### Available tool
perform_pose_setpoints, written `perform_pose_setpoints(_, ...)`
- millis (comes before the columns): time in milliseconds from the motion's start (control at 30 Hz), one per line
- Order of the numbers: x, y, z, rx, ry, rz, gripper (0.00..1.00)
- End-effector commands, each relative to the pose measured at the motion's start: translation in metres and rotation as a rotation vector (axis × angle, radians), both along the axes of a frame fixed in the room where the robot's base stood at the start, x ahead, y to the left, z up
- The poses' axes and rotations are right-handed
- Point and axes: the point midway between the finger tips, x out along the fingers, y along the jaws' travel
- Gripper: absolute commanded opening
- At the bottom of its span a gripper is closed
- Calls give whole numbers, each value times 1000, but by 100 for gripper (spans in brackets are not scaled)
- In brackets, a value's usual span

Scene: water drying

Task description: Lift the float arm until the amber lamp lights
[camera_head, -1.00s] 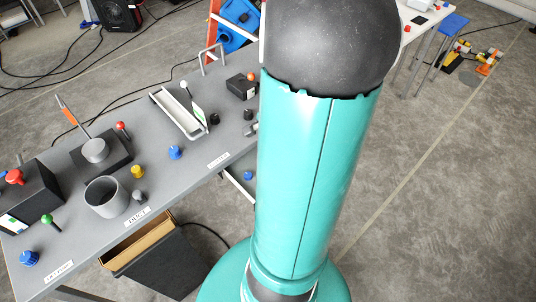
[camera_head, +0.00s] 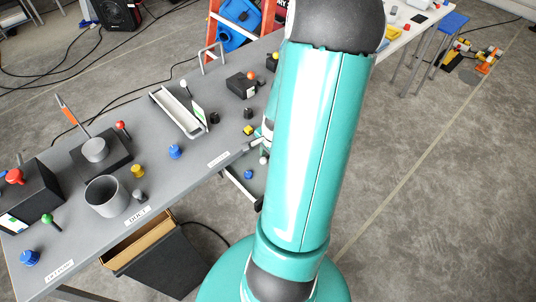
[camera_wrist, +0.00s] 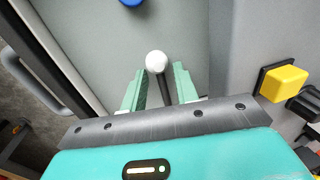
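A white ball on a dark stem (camera_wrist: 157,62) shows in the wrist view, between and just beyond my fingertips; it may be the float arm, but I cannot tell. The ball also shows in the head view (camera_head: 264,160), beside my arm. My gripper (camera_wrist: 158,87) is open, one teal finger on each side of the stem, with gaps. I see no clear contact. A yellow square piece (camera_wrist: 287,83) on a black base sits right of the gripper; it also shows in the head view (camera_head: 248,130). I cannot tell whether it is the amber lamp or lit.
An open drawer-like recess with a blue knob (camera_head: 248,174) lies at the grey bench's (camera_head: 70,240) right edge. A white tray (camera_head: 178,112), grey cup (camera_head: 103,196), black boxes and several coloured knobs stand on the bench. A metal handle (camera_wrist: 30,80) is left of my gripper.

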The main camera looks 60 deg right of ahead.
Motion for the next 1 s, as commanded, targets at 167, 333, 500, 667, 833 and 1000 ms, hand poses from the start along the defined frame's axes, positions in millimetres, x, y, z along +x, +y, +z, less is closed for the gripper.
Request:
perform_pose_setpoints(167,0,0,0,0,0,0,0)
perform_pose_setpoints(333,0,0,0,1,0,-1,0)
perform_pose_setpoints(500,0,1,1,23,-4,1,0)
perform_pose_setpoints(667,0,1,3,77,-14,1,0)
perform_pose_setpoints(833,0,0,9,166,-35,2,0)
perform_pose_setpoints(1000,0,-3,15,295,-64,6,0)
